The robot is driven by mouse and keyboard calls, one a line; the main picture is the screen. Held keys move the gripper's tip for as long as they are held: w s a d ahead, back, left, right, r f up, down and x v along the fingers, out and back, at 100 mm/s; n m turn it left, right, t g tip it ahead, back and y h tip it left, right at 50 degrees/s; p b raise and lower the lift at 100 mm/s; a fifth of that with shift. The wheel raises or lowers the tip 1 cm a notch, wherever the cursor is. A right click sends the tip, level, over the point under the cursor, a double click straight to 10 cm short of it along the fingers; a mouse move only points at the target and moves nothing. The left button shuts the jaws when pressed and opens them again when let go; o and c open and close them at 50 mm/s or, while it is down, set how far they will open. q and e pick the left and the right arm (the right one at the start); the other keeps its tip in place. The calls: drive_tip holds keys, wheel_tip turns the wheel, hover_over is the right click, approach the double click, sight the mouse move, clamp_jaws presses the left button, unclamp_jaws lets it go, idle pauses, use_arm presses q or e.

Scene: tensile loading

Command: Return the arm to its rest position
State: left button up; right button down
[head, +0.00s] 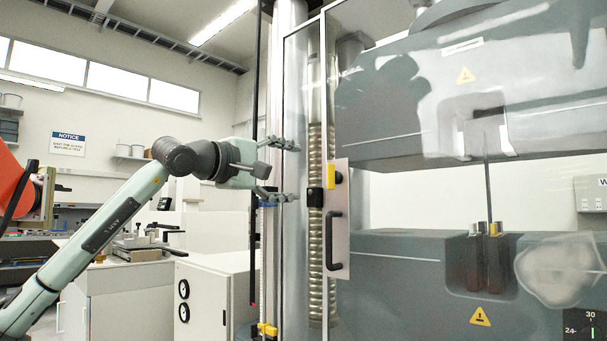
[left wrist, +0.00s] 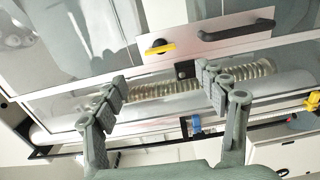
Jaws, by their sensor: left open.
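My left arm reaches in from the left in the head view. Its gripper (head: 288,170) is open, with its fingers spread apart and nothing between them. It is in front of the testing machine's column, left of the glass guard door's handle plate (head: 338,262). In the left wrist view the two fingers (left wrist: 163,88) are also apart and empty, with the door frame and the ribbed screw behind them. I cannot tell from the pictures whether a fingertip touches the door. My right gripper is not in view.
The guard door has a black handle (head: 331,240) and a yellow latch (head: 330,176). Behind the glass, a thin specimen (head: 488,190) stands between the upper and lower grey crossheads. A white cabinet (head: 212,300) stands below my left gripper. A bench with equipment is at the left.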

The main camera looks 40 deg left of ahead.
use_arm(q)
drive_tip(key=shift+s, duration=0.25)
drive_tip(key=w, duration=0.8)
drive_tip(key=w+d, duration=0.1)
drive_tip(key=w, duration=0.3)
